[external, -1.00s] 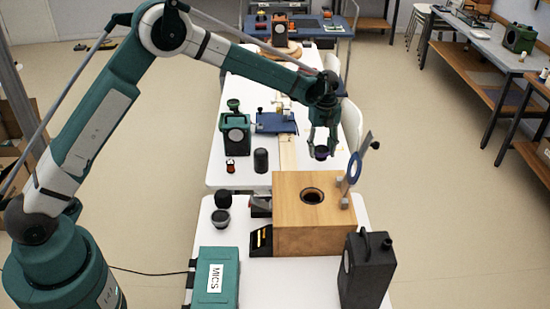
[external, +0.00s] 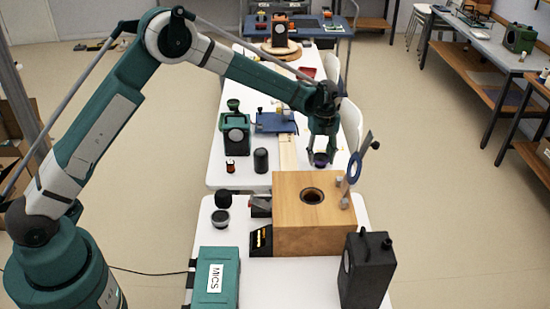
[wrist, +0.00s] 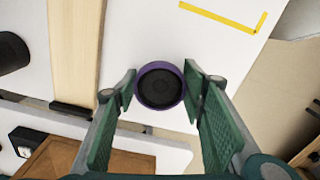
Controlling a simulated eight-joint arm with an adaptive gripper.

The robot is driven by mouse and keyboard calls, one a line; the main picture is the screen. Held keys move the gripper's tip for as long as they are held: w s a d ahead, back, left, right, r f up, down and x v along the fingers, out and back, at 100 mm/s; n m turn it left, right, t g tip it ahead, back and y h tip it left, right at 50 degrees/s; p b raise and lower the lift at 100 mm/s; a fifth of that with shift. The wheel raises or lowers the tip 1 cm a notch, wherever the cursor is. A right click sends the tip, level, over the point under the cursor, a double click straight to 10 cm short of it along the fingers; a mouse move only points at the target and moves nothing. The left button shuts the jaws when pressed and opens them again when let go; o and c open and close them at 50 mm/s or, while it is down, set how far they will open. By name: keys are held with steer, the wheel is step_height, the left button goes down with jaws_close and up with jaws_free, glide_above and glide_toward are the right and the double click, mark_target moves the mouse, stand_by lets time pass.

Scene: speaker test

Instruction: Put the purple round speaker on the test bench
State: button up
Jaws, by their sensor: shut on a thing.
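The purple round speaker (wrist: 160,86) has a purple rim and a dark cone that faces the wrist camera. My gripper (wrist: 159,83) is shut on it, with one green finger on each side. In the external view the speaker (external: 320,161) is small and dark purple below my gripper (external: 322,153), over the right part of the far white table (external: 260,180). I cannot tell whether its underside touches the table. I cannot tell for sure which surface is the test bench.
A black cylinder (external: 261,160) and a green boxed speaker (external: 235,134) stand to the left. A yellow corner mark (wrist: 225,18) lies on the white surface.

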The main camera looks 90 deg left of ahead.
mark_target(321, 156)
steer(key=shift+f, duration=0.1)
steer(key=o, duration=1.1)
step_height(321, 156, up, 12)
steer(key=shift+r+p, duration=0.1)
steer(key=shift+p, duration=1.05)
